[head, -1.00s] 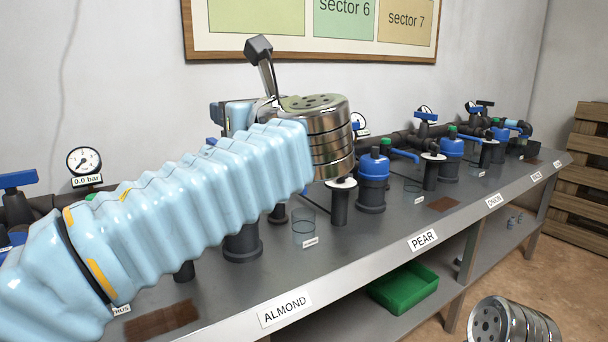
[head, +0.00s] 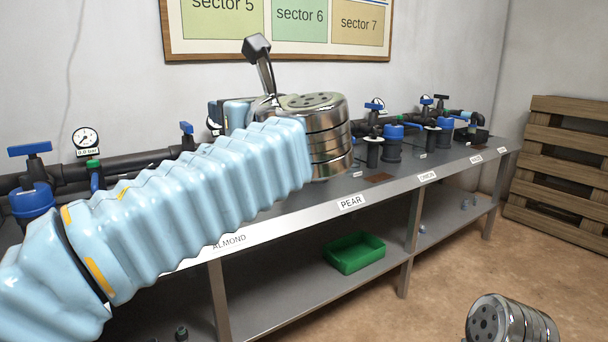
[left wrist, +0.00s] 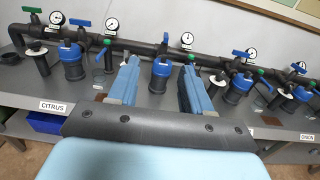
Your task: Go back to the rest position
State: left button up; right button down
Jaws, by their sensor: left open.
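My left arm crosses the head view from the lower left, its hand end raised in front of the irrigation bench (head: 285,225). Part of my left gripper (head: 232,114) shows behind the sleeve there. Beyond the fingers, the manifold pipe (left wrist: 135,47) with blue-capped filters (left wrist: 71,62) runs along the wall, apart from the gripper. A metallic part of my right arm shows at the lower right of the head view; its gripper is out of view.
A green bin (head: 354,254) sits on the bench's lower shelf. Blue-handled valves (head: 30,149) and a gauge (head: 86,140) line the wall. Wooden pallets (head: 560,170) stand at the right. The floor (head: 450,285) in front of the bench is clear.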

pick_arm(q)
jog(key=w+d+f+n+g+h, duration=0.1)
jog(key=w+d+f+g+h, duration=0.15)
jog(key=f, duration=1.25)
jog(key=w+d+f+n+g+h, duration=0.1)
jog(key=w+f+g+h, duration=0.15)
jog(key=f, duration=1.15)
jog(key=w+d+f+n+g+h, duration=0.1)
jog(key=w+d+f+g+h, duration=0.15)
jog(key=f, duration=1.25)
jog(key=s+a+f+n+g+h, duration=0.1)
jog(key=s+f+n+g+h, duration=0.2)
jog(key=f, duration=0.5)
jog(key=s+f+n+g+h, duration=0.1)
jog(key=s+f+n, duration=0.3)
jog(key=s+f, duration=0.25)
jog(key=s+a+f+n+g+h, duration=0.1)
jog(key=s+f+n+g, duration=0.2)
jog(key=f, duration=0.5)
jog(key=s+a+f+n+h, duration=0.1)
jog(key=s+a+f+n, duration=0.1)
jog(key=s+f+n, duration=0.3)
jog(key=s+a+f+n+h, duration=0.1)
jog(key=s+a+f+n, duration=0.1)
jog(key=s+f+n, duration=0.4)
jog(key=s+n, duration=0.5)
jog(key=n, duration=0.1)
jog(key=shift+s, duration=0.3)
